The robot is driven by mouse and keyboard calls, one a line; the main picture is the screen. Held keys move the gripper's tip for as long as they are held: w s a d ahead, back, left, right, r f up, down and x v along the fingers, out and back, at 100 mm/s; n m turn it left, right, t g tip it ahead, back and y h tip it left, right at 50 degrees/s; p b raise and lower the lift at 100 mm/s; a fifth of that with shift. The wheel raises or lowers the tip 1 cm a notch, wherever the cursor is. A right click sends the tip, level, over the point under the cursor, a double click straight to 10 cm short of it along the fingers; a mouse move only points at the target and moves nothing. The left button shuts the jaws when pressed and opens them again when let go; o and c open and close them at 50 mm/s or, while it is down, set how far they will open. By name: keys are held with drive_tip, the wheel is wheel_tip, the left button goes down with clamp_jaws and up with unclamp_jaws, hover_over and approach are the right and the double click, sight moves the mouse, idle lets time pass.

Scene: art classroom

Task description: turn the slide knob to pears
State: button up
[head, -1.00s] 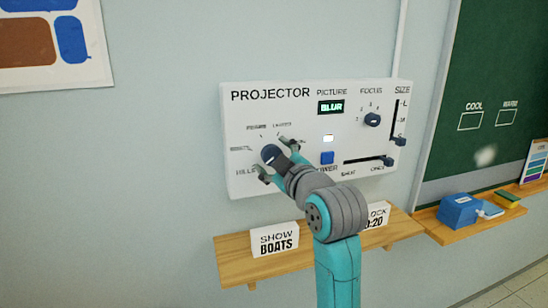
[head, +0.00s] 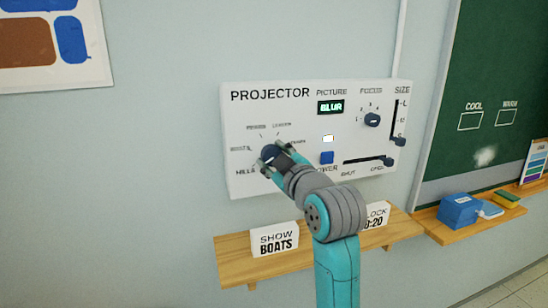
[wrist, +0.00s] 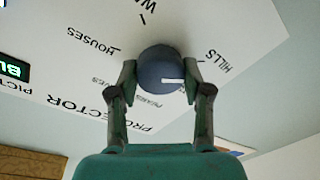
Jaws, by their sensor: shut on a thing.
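The slide knob (head: 269,152) is a round dark blue dial at the lower left of the white projector panel (head: 300,110). In the wrist view the knob (wrist: 160,66) sits between the fingers, its white mark pointing right, toward the right finger. My gripper (wrist: 160,78) is shut on the knob, one finger on each side. In the head view my gripper (head: 276,157) partly covers the knob.
The panel also has a focus knob (head: 372,120), a size slider (head: 399,141), a lower slider (head: 388,161), a blue power button (head: 327,157) and a display (head: 331,107) reading BLUR. Below, a wooden shelf (head: 235,262) holds a "show boats" sign (head: 274,240) and a clock sign (head: 377,215).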

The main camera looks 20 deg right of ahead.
drive_tip(key=m, duration=0.5)
drive_tip(key=shift+f+t, duration=0.1)
drive_tip(key=shift+t, duration=0.2)
drive_tip(key=m, duration=0.4)
drive_tip(key=shift+m, duration=0.4)
drive_tip(key=m+h, duration=0.1)
drive_tip(key=m, duration=0.4)
drive_tip(key=shift+t, duration=0.3)
drive_tip(key=m+h, duration=0.1)
drive_tip(key=m, duration=0.4)
drive_tip(key=shift+m, duration=0.3)
drive_tip(key=o, duration=1.2)
drive_tip(key=shift+c, duration=0.2)
